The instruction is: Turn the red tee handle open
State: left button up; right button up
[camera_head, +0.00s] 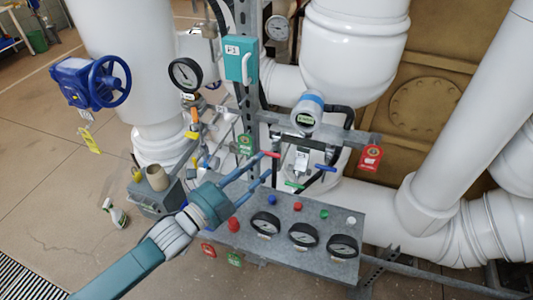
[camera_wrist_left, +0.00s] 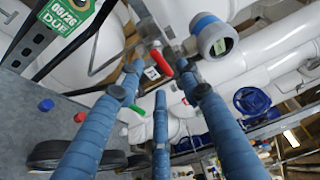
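The red tee handle (camera_head: 270,154) sits on the pipework above the gauge panel, just left of the centre pipe. My left gripper (camera_head: 264,170) reaches in from the lower left with its blue fingers spread, its tips close to the red handle. In the left wrist view the red handle (camera_wrist_left: 161,65) lies between the tips of the two outer fingers, beyond the third finger (camera_wrist_left: 160,110). The fingers are open and hold nothing; whether any tip touches the handle I cannot tell. My right gripper is not in view.
A green handle (camera_head: 294,185) and a blue handle (camera_head: 325,168) are close by. The gauge panel (camera_head: 285,222) with dials and coloured buttons lies below. A grey-blue gauge head (camera_head: 308,112) is above right. A blue handwheel (camera_head: 109,82) is at far left.

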aim_at(272, 151)
pick_arm(q)
jog(key=shift+p+x, duration=0.5)
jog(key=shift+x, duration=1.7)
grip_shut()
